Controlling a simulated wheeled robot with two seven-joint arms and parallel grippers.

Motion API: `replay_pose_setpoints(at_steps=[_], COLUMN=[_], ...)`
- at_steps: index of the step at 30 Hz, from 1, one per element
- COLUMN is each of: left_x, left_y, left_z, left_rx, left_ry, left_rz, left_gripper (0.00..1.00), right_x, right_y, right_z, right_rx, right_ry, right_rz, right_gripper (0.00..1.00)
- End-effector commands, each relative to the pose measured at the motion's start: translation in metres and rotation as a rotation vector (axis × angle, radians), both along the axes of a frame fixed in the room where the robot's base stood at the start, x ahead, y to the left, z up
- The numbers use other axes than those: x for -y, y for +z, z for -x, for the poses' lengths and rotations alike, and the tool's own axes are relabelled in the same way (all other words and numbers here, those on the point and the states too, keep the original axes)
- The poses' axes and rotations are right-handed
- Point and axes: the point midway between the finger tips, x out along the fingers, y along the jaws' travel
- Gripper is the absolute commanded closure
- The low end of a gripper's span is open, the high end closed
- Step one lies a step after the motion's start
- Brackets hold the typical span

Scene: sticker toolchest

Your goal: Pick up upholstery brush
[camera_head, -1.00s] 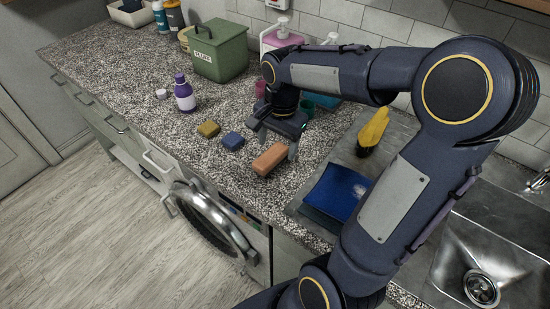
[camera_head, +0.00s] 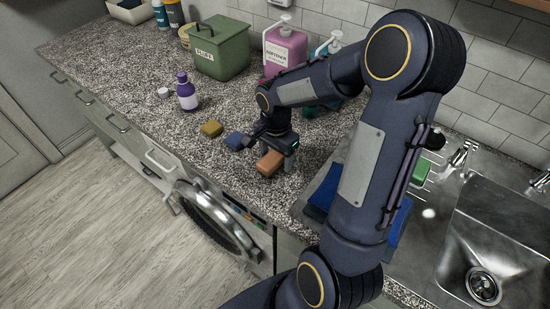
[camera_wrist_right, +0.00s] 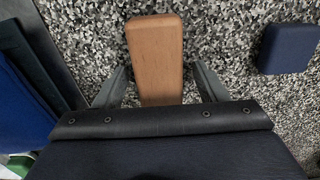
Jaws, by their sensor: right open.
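A wooden, orange-brown block, which I take to be the upholstery brush (camera_head: 269,164), lies on the speckled counter near its front edge. Its far part is hidden under my right gripper (camera_head: 268,147) in the head view. In the right wrist view the brush (camera_wrist_right: 155,45) runs between the two fingers of my right gripper (camera_wrist_right: 160,82). The fingers are open, one on each side, with counter showing between them and the wood. No bristles show. My left gripper is in neither view.
A blue block (camera_head: 234,140) lies just left of the gripper, with a yellow block (camera_head: 211,129) beyond it. A purple bottle (camera_head: 187,95), green bin (camera_head: 220,48) and pink container (camera_head: 285,48) stand farther back. The sink (camera_head: 490,235) is at right.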

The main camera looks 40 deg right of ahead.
Motion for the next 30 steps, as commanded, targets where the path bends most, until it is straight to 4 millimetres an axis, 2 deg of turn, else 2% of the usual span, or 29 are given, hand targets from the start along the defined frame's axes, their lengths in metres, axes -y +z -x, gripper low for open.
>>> replay_pose_setpoints(at_steps=[2,13,23,26,30], left_x=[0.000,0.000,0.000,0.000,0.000], left_y=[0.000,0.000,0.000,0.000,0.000], left_z=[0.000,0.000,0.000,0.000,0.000], left_rx=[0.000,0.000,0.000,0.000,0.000], left_ry=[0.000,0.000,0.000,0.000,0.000], left_rz=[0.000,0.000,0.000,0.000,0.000], left_gripper=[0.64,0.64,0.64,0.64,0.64], right_x=[0.000,0.000,0.000,0.000,0.000], right_y=[0.000,0.001,0.004,0.011,0.031], right_z=[0.000,0.000,0.000,-0.001,-0.001], right_rx=[0.000,0.000,0.001,0.003,0.006], right_ry=[0.000,0.000,0.000,-0.001,0.000], right_rz=[0.000,0.000,0.001,0.001,0.002], right_gripper=[0.35,0.83,0.84,0.84,0.84])
